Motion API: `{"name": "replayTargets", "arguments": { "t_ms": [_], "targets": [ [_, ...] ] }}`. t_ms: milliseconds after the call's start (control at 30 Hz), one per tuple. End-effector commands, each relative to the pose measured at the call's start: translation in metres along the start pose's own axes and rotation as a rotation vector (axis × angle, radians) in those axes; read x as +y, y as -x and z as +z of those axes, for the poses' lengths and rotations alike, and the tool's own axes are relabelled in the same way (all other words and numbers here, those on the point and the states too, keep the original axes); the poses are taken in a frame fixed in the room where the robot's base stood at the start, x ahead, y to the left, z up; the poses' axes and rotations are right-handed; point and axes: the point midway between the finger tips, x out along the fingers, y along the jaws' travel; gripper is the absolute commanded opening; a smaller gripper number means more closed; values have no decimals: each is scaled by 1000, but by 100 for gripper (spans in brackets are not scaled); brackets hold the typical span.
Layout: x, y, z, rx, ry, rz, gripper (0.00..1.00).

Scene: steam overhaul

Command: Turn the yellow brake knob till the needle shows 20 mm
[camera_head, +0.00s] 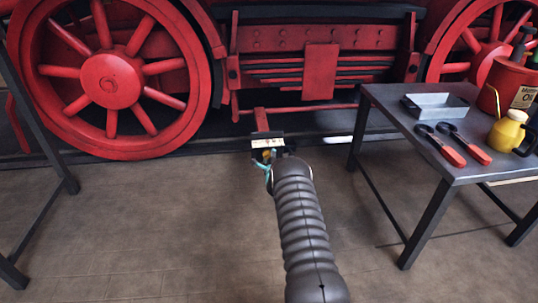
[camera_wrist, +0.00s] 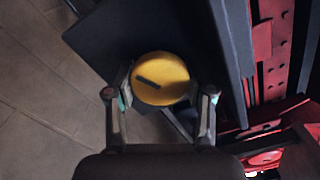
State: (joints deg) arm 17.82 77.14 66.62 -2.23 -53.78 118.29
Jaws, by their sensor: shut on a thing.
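The yellow brake knob (camera_wrist: 168,70) is a round disc with a dark slot mark, in the middle of the wrist view. My gripper (camera_wrist: 160,88) has one finger on each side of it and is shut on its rim. In the head view my gripper (camera_head: 268,164) is at the knob, below a small pale scale plate (camera_head: 267,143) on a dark bracket. The needle and the scale marks are too small to read there. The knob is mostly hidden by my arm in the head view.
A red locomotive wheel (camera_head: 112,80) stands at the left behind the bracket. At the right a grey table (camera_head: 400,120) holds a metal tray (camera_head: 435,106), two red-handled tools (camera_head: 452,150), a yellow oil can (camera_head: 507,132) and a red oil canister (camera_head: 508,85). The floor in front is clear.

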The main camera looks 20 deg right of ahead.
Motion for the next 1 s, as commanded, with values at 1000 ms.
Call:
{"name": "replayTargets", "arguments": {
  "t_ms": [1000],
  "targets": [
    [2,0,0,1,-649,-2,18]
  ]
}}
